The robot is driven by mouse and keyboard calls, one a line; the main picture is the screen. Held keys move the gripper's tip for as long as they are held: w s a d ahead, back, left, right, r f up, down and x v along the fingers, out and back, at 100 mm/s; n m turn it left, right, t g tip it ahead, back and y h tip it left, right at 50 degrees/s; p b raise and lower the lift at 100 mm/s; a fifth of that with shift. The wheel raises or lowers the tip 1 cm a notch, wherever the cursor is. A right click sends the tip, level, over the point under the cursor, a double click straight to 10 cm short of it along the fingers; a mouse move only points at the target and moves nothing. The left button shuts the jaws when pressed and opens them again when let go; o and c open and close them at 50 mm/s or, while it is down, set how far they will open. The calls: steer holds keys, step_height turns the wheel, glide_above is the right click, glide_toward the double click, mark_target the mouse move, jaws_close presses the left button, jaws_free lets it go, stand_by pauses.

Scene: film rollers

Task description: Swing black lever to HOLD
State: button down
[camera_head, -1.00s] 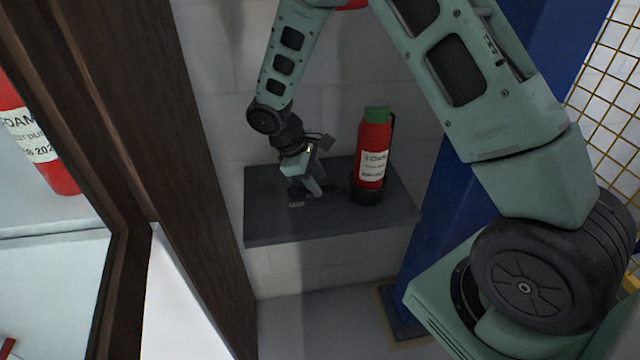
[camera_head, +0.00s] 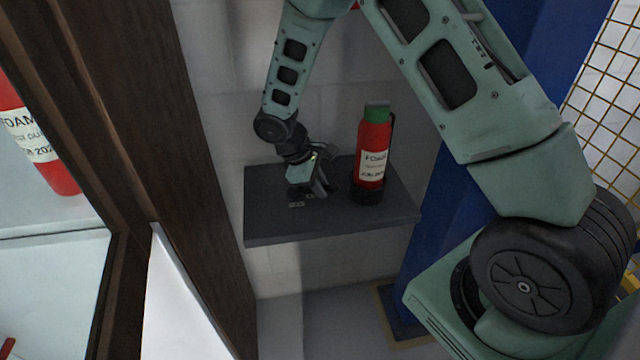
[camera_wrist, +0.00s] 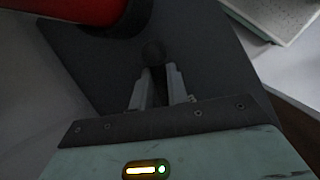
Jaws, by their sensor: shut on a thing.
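The black lever (camera_wrist: 153,55) shows in the wrist view as a dark rounded knob between my fingertips, above the dark grey shelf. My gripper (camera_wrist: 157,80) is shut on it. In the head view my gripper (camera_head: 318,190) is low over the shelf, left of the red extinguisher. The gripper hides the lever there.
The dark grey shelf (camera_head: 330,230) is fixed to a white block wall. A red foam extinguisher (camera_head: 373,150) with a green top stands close right of the gripper; it also shows in the wrist view (camera_wrist: 85,10). A brown wooden post (camera_head: 165,150) stands left, a blue column (camera_head: 440,220) right.

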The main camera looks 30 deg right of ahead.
steer(key=shift+a, duration=0.1)
steer(key=a+m, duration=0.1)
steer(key=m, duration=0.1)
steer(key=s+m+g+p, duration=0.1)
steer(key=shift+a+r+m+y, duration=0.1)
steer(key=shift+a+m+y, duration=0.3)
steer(key=m, duration=0.1)
steer(key=a+m+g+p, duration=0.1)
steer(key=shift+s+a+m+y, duration=0.15)
steer(key=shift+a+m+y, duration=0.15)
steer(key=shift+y, duration=0.1)
steer(key=a+m, duration=0.1)
steer(key=m+y+p, duration=0.1)
steer(key=m, duration=0.1)
steer(key=shift+a+g, duration=0.4)
steer(key=shift+w+a+m+y, duration=0.15)
steer(key=shift+a+m+y, duration=0.25)
steer(key=shift+m, duration=0.35)
steer(key=shift+w+a+m+y, duration=0.15)
steer(key=shift+a+m+y, duration=0.2)
steer(key=shift+m, duration=0.4)
steer(key=c, duration=1.4)
jaws_free()
steer(key=shift+o, duration=0.2)
